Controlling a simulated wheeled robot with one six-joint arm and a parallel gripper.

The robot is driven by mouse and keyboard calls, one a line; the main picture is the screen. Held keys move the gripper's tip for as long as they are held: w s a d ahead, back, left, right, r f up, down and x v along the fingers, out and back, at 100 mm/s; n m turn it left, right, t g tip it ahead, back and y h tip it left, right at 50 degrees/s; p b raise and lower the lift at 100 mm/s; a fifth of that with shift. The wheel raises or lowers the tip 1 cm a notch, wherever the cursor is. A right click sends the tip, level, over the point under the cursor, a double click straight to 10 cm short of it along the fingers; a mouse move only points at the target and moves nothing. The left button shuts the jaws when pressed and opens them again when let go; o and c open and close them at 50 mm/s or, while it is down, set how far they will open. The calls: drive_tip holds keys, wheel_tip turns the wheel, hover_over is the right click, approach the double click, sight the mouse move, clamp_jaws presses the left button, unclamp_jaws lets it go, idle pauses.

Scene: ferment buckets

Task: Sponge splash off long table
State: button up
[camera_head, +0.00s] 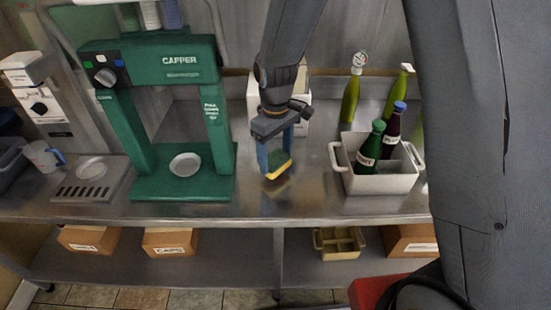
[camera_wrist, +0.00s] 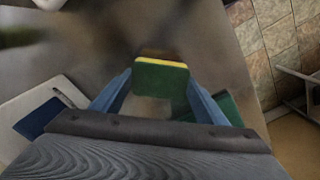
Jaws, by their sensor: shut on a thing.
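My gripper (camera_head: 277,155) points down over the middle of the long steel table (camera_head: 305,205), its blue fingers shut on a sponge (camera_head: 279,165). The sponge is green with a yellow layer and is held low, at or just above the tabletop; I cannot tell if it touches. In the wrist view the sponge (camera_wrist: 160,78) sits between the blue fingertips. A faint brownish patch (camera_wrist: 160,52) shows beside the sponge there; I cannot tell splash from reflection.
A green capper (camera_head: 170,70) stands left of my gripper. A white crate (camera_head: 380,182) with bottles stands to the right, with green bottles (camera_head: 350,98) behind it. A white box (camera_head: 304,105) is behind my gripper. Bare steel lies in front. Boxes (camera_head: 170,242) sit on the lower shelf.

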sight(275, 159)
drive_tip(key=shift+r+p, duration=0.3)
drive_tip(key=shift+r, duration=0.2)
drive_tip(key=shift+r+p, duration=1.5)
drive_tip(key=shift+r, duration=0.6)
